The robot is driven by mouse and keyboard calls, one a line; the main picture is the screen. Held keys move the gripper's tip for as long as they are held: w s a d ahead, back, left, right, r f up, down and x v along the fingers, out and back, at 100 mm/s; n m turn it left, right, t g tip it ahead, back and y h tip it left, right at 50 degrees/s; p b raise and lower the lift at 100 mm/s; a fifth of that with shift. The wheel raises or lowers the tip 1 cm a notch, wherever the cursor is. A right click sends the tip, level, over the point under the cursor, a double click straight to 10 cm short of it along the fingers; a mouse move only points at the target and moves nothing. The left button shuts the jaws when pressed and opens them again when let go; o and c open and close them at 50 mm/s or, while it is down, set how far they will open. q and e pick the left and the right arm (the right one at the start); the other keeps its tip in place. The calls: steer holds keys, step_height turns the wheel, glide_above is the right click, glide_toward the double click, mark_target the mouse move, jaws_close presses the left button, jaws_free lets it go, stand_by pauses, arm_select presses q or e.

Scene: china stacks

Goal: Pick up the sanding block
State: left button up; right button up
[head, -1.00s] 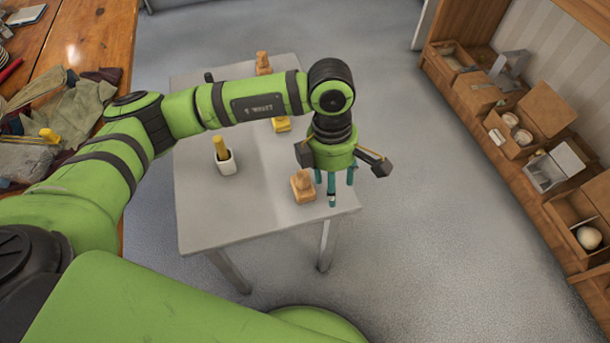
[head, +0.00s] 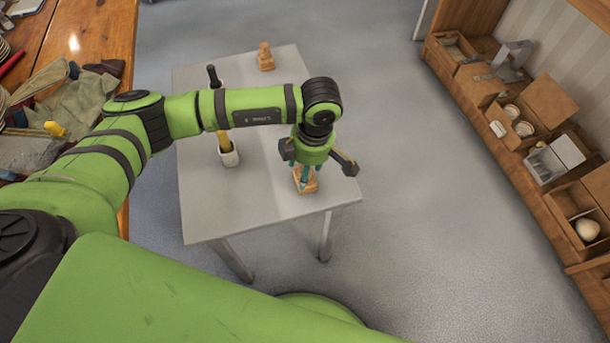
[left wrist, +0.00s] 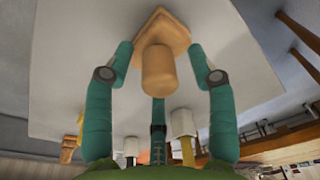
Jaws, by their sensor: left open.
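The sanding block, a light wooden block with a pointed base and a rounded upright knob, stands on the grey table (head: 240,205) near its front right corner. In the head view the sanding block (head: 311,187) is partly hidden by my left gripper (head: 306,176), which is right above it. In the left wrist view the sanding block (left wrist: 159,68) lies between the spread teal fingers of my left gripper (left wrist: 160,58). The gripper is open, its fingers around the knob with visible gaps at both sides. My right gripper is not in view.
A similar wooden piece (head: 265,60) stands at the table's far edge. A wooden workbench (head: 95,35) is at left; shelves with boxes (head: 548,97) are at right.

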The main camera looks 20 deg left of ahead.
arm_select(q)
jaws_close()
steer(key=shift+r, duration=0.1)
steer(key=shift+r, duration=0.6)
step_height(320, 180, up, 3)
steer(key=shift+f+b, duration=0.2)
steer(key=shift+b, duration=0.2)
steer(key=d+r+b, duration=0.2)
steer(key=d+r, duration=0.5)
steer(key=d, duration=0.4)
steer(key=shift+d, duration=0.35)
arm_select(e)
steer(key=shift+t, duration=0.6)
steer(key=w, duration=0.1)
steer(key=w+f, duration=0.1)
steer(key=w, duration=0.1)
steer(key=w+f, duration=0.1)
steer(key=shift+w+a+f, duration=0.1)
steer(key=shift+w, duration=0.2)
